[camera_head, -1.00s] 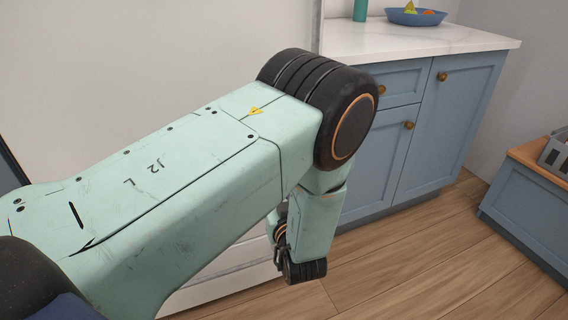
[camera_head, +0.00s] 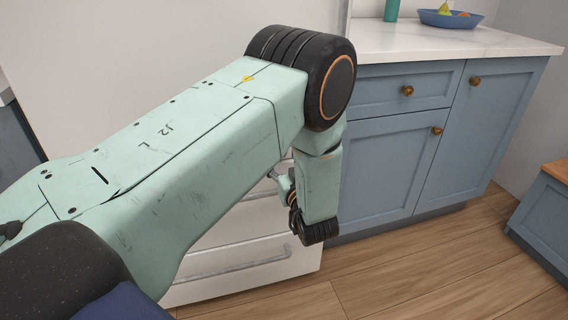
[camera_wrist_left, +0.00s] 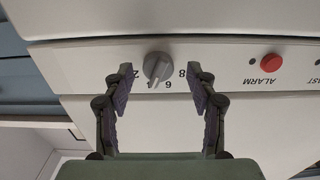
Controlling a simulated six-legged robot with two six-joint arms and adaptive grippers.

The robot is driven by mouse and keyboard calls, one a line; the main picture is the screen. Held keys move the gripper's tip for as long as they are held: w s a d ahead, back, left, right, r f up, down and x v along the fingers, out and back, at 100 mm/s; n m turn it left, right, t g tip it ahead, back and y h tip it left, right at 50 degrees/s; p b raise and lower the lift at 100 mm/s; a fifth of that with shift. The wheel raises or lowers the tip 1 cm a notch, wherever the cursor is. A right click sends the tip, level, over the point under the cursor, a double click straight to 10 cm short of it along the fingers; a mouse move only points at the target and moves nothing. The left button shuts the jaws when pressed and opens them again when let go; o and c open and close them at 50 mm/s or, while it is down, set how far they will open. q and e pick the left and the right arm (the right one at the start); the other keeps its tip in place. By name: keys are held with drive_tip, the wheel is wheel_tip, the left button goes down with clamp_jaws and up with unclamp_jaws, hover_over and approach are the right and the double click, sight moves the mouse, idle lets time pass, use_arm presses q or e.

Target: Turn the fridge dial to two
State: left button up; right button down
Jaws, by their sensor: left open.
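The fridge dial (camera_wrist_left: 158,66) is a grey round knob with a raised grip bar on the white fridge panel (camera_wrist_left: 220,55), seen upside down in the left wrist view. Numbers including 2, 6 and 8 are printed around it; another is partly covered by the knob. Which number the bar marks is hard to tell. My left gripper (camera_wrist_left: 160,74) is open, with one finger on either side of the dial, apparently not touching it. My right gripper is not in view.
A red alarm button (camera_wrist_left: 271,62) sits beside the dial on the panel. White drawers with bar handles (camera_head: 240,265) are below. Blue cabinets (camera_head: 385,165) under a white counter (camera_head: 450,42) stand to the right, with a fruit bowl (camera_head: 450,19) on top. Wooden floor is clear.

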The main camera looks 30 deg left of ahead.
use_arm(q)
drive_tip(key=shift+w+a, duration=0.15)
drive_tip(key=shift+w, duration=0.1)
drive_tip(key=c, duration=1.2)
drive_tip(key=shift+o, duration=0.2)
drive_tip(key=shift+m+p, duration=0.85)
drive_tip(key=shift+m, duration=0.25)
drive_tip(key=shift+s+m+p, duration=0.1)
drive_tip(key=shift+m+p, duration=0.7)
drive_tip(key=shift+m, duration=0.4)
drive_tip(key=shift+m+p, duration=0.95)
drive_tip(key=shift+m, duration=1.25)
